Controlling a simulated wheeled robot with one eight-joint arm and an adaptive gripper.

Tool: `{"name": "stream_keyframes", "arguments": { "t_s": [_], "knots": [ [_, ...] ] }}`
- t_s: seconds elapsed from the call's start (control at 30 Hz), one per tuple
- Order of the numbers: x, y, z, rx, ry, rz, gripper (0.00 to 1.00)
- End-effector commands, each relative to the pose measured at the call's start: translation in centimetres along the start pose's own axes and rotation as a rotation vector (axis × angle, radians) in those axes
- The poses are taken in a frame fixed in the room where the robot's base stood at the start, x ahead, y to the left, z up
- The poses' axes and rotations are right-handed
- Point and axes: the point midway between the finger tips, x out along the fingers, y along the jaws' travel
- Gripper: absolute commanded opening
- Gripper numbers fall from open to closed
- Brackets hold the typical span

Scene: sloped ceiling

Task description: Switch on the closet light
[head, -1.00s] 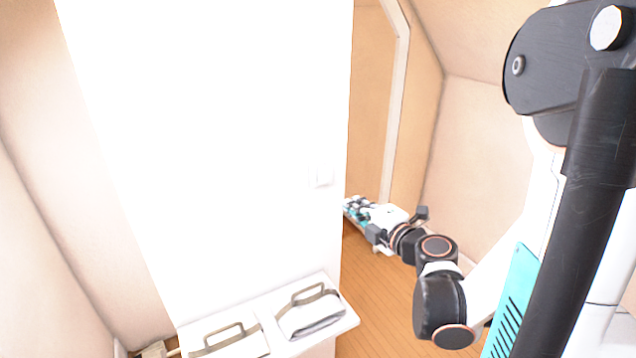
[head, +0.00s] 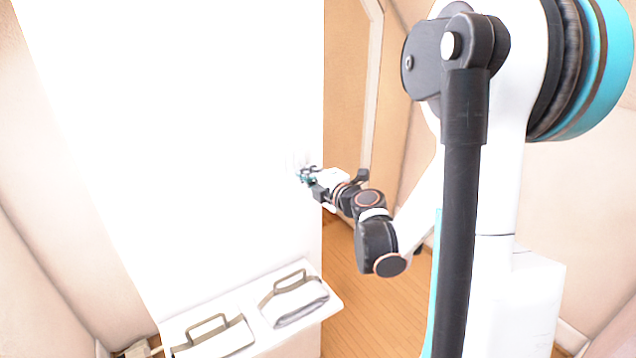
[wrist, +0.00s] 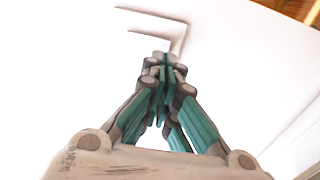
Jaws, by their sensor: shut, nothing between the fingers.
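The light switch (head: 291,160) is a small white plate on the white wall panel (head: 200,110), near its right edge. In the head view my gripper hides much of it. In the wrist view the switch (wrist: 150,22) shows as a pale outlined plate just beyond the fingertips. My gripper (head: 302,176) is shut and empty, with its fingertips at the lower right part of the switch. The shut fingers (wrist: 165,60) also show in the wrist view, overlapping the plate's lower edge. I cannot tell whether they touch it.
A white shelf (head: 250,333) with two folded items with grey-brown handles stands low in front of the panel. To the right of the panel are a wooden floor (head: 350,300) and a framed opening (head: 375,90). A sloped beige wall is at the right.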

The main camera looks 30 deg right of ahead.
Motion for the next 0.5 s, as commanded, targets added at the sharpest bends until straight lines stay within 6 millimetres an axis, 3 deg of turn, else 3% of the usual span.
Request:
{"name": "stream_keyframes", "arguments": {
  "t_s": [0.2,0.5],
  "knots": [
    [2.0,0.0,0.0,0.0,0.0,0.001,0.0],
    [2.3,0.0,0.0,0.0,-0.001,0.001,0.0]
  ]
}}
